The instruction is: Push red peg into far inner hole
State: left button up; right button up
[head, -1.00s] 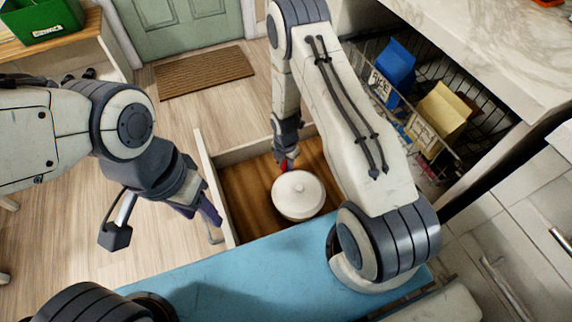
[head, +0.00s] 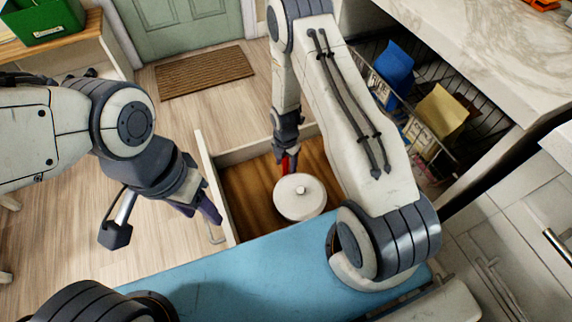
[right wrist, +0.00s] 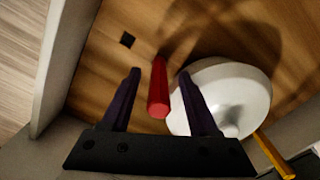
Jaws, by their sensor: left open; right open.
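The red peg (right wrist: 158,92) stands or leans between the fingers of my right gripper (right wrist: 162,95) in the right wrist view. The fingers are open, with gaps beside the peg. In the head view, the peg (head: 288,164) shows at the tip of my right gripper (head: 287,152), low inside the drawer. A small dark square hole (right wrist: 127,39) is in the wooden drawer floor, up and left of the peg in the right wrist view. The peg's lower end cannot be clearly judged. My left gripper (head: 208,212) is open and empty, outside the drawer's left wall.
A white round lidded pot (head: 301,203) sits in the drawer (head: 240,200), close beside the peg. It also shows in the right wrist view (right wrist: 235,85), with a yellow stick (right wrist: 272,155) near it. A wire basket (head: 440,150) with boxes stands to the right.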

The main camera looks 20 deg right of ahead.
notch_tip(320, 180, up, 6)
jog(key=shift+r+p, duration=0.25)
jog(key=shift+p, duration=0.7)
jog(key=shift+r, duration=0.35)
